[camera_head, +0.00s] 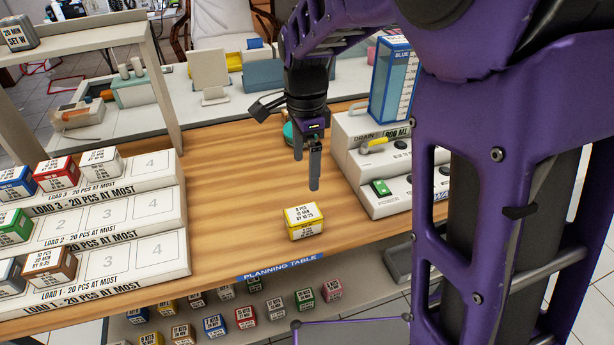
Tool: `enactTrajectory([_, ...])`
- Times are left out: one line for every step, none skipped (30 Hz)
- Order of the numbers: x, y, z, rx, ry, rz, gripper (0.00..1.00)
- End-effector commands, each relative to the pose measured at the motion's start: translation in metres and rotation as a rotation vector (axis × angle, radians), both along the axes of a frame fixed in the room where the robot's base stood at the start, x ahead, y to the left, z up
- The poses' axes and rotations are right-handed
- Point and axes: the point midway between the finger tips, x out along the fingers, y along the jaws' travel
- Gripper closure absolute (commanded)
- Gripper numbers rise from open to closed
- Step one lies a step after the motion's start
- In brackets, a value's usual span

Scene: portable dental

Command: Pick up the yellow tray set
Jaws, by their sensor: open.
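The yellow tray set (304,222) is a small yellow block with a white printed label on top. It sits alone on the wooden planning table (235,190), close to the front edge and just above the blue "PLANNING TABLE" strip. My gripper (307,168) hangs from the purple arm, pointing down, above and behind the yellow block in the picture. Its fingers are apart from the block and hold nothing that I can see.
A stepped white rack (150,217) with labelled blocks stands at the left. A white control unit (375,178) and blue box (393,82) stand right. A shelf below (215,300) holds several coloured blocks. The table around the yellow block is clear.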

Motion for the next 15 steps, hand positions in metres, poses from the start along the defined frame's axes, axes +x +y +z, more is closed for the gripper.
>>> enactTrajectory([-0.001,0.0,-0.009,-0.001,0.005,0.0,0.0])
enactTrajectory([-0.001,0.0,-0.014,-0.001,0.005,0.0,0.0])
enactTrajectory([-0.001,0.0,-0.022,-0.002,0.006,0.0,0.0])
enactTrajectory([-0.001,0.0,-0.029,-0.002,0.006,0.0,0.0])
enactTrajectory([-0.001,0.0,-0.036,-0.002,0.007,-0.001,0.0])
enactTrajectory([-0.001,0.0,-0.045,-0.001,0.006,-0.001,0.0])
enactTrajectory([-0.001,0.0,-0.051,-0.002,0.006,-0.001,0.0])
enactTrajectory([-0.001,0.0,-0.058,-0.002,0.006,-0.001,0.0])
enactTrajectory([-0.001,0.0,-0.067,-0.002,0.007,-0.001,0.0])
enactTrajectory([-0.001,0.0,-0.073,-0.001,0.005,0.0,0.0])
enactTrajectory([-0.001,0.0,-0.08,-0.001,0.005,0.0,0.0])
enactTrajectory([-0.001,0.0,-0.088,-0.001,0.005,0.0,0.0])
enactTrajectory([-0.001,0.0,-0.093,-0.001,0.004,0.0,0.0])
enactTrajectory([-0.001,0.0,-0.098,-0.001,0.005,0.0,0.0])
enactTrajectory([-0.001,0.001,-0.104,-0.001,0.004,-0.001,0.0])
